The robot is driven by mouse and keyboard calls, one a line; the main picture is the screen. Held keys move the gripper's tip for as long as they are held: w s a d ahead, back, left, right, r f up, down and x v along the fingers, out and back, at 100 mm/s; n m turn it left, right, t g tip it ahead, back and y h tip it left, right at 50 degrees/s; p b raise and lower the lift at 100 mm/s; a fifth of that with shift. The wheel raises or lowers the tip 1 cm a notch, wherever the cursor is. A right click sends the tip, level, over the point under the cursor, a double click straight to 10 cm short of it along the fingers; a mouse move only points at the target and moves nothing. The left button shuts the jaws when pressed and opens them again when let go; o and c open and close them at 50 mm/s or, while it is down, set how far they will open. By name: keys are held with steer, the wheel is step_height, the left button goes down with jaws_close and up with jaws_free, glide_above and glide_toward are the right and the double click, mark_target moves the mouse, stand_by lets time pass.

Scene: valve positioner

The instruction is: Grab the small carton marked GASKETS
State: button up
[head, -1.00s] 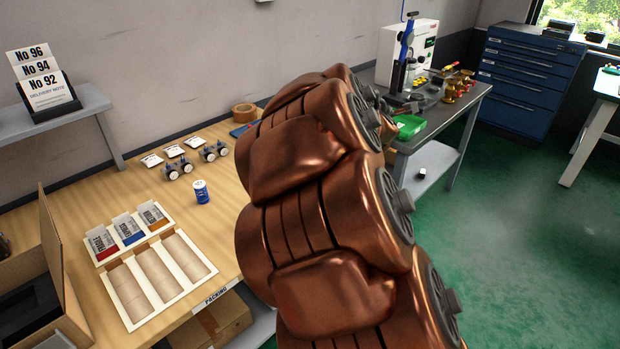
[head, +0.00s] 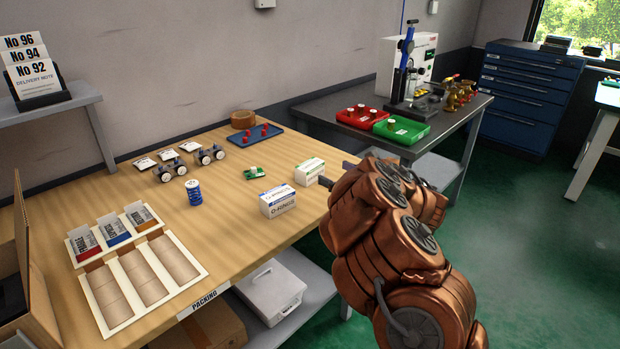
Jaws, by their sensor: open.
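Two small white cartons stand on the wooden packing table in the head view. The nearer one has blue bands and reads O-RINGS (head: 278,201). The one behind it, to its right, has green marks (head: 309,171); its lettering is too small to read, so I cannot confirm it says GASKETS. My gripper (head: 334,173) is open, its two dark fingers pointing left just right of the green-marked carton. The fingers look empty. I cannot tell whether one touches the carton. My copper-coloured arm hides the rest of the gripper.
A blue-and-white can (head: 193,193), a small green board (head: 254,173) and a blue tray (head: 256,135) with red parts share the table. A compartment tray (head: 118,321) lies at front left. Red (head: 362,116) and green (head: 402,130) trays sit on the dark bench behind.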

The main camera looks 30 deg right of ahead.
mark_target(313, 165)
steer(key=shift+s+a+f+y, duration=0.1)
steer(key=shift+a+f+y, duration=0.1)
steer(key=shift+f+y, duration=0.1)
steer(key=shift+w+a+n, duration=0.15)
steer(key=shift+w+n, duration=0.05)
steer(key=shift+n, duration=0.1)
steer(key=shift+p+x, duration=0.8)
steer(key=shift+x, duration=2.8)
steer(key=c, duration=1)
